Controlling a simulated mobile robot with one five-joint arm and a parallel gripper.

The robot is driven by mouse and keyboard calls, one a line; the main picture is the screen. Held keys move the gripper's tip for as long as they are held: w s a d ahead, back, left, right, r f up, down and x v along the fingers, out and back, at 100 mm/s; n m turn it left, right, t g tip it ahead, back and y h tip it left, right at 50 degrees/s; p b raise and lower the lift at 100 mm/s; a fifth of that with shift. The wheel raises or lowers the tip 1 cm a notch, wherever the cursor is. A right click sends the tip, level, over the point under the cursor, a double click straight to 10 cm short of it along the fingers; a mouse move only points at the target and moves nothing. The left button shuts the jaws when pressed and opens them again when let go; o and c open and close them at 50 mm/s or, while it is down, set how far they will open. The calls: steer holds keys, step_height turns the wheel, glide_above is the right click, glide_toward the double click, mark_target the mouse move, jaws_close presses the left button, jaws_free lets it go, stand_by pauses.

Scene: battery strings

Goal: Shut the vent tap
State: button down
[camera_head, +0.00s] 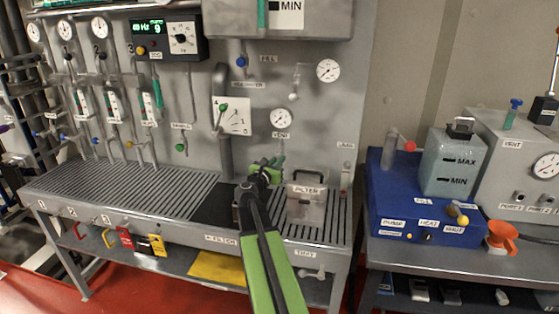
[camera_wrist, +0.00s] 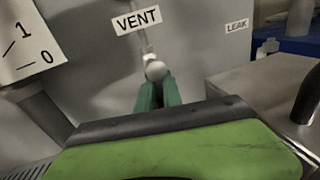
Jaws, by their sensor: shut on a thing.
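The vent tap (camera_wrist: 154,70) shows in the wrist view as a pale round knob on a thin stem, below the VENT label (camera_wrist: 137,20) on the grey panel. My gripper (camera_wrist: 158,88) has its two green fingers closed on the knob from below and in front. In the head view my gripper (camera_head: 277,161) reaches up to the panel under the VENT label (camera_head: 280,136) and a round gauge (camera_head: 284,118). The tap itself is mostly hidden there behind the fingers.
A lever with a numbered dial plate (camera_head: 236,116) is on the panel to the left. A blue bath unit (camera_head: 390,205) stands on the right-hand bench.

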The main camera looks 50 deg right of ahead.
steer(key=m, duration=0.1)
steer(key=m+p, duration=0.1)
steer(key=w+r+m+y+p, duration=0.1)
steer(key=m, duration=0.1)
steer(key=shift+w+a, duration=0.1)
steer(key=shift+a, duration=0.15)
steer(key=shift+w+a+r+m+t+y+p, duration=0.1)
steer(key=shift+r+m+t+y+p, duration=0.4)
steer(key=shift+m, duration=1.35)
steer(key=shift+w+a+f+m+t+y+p, duration=0.2)
steer(key=shift+m+p, duration=0.7)
steer(key=shift+m, duration=0.9)
steer(key=shift+a+r+m+t+y+p, duration=0.1)
steer(key=shift+r+m+t+y+p, duration=0.45)
steer(key=shift+m, duration=1.3)
steer(key=shift+f, duration=0.25)
steer(key=shift+m, duration=0.3)
steer(key=c, duration=1.6)
jaws_free()
steer(key=shift+s, duration=0.1)
steer(key=shift+o, duration=0.4)
steer(key=shift+r, duration=0.1)
